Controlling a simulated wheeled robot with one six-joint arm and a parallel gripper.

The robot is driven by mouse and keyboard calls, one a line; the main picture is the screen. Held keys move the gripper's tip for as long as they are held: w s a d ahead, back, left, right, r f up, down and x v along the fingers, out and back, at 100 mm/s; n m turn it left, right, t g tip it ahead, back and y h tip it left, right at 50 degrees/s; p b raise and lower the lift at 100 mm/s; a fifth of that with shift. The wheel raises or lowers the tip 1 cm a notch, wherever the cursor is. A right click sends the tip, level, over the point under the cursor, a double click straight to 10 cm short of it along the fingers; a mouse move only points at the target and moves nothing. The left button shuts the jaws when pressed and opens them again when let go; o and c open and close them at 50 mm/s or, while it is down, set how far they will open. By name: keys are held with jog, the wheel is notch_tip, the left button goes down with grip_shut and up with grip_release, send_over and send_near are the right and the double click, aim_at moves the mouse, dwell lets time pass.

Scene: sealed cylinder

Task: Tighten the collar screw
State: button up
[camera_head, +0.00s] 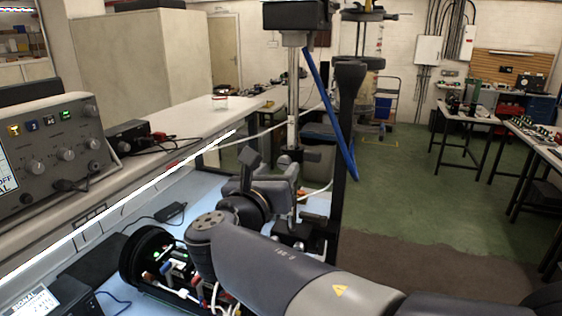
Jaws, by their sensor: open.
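A dark cylinder (139,262) lies at the lower left on the pale blue bench top. Its round black end flange stands upright, and wiring and small lit electronics (178,257) show beside it. My arm comes in from the lower right and hides part of the cylinder's right side. My gripper (264,166) is open, dark and small in the picture, to the upper right of the cylinder and apart from it. I see nothing between its jaws. I cannot make out the collar or its screw.
A grey instrument (55,150) with knobs stands on the raised shelf (190,122) at left. A black vertical post stand (349,120) and a blue strut (333,115) rise close behind my gripper. A small black box (170,211) lies on the bench. Green floor (400,190) is open at right.

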aim_at(284, 163)
jog(key=shift+x, duration=1.45)
jog(key=c, duration=1)
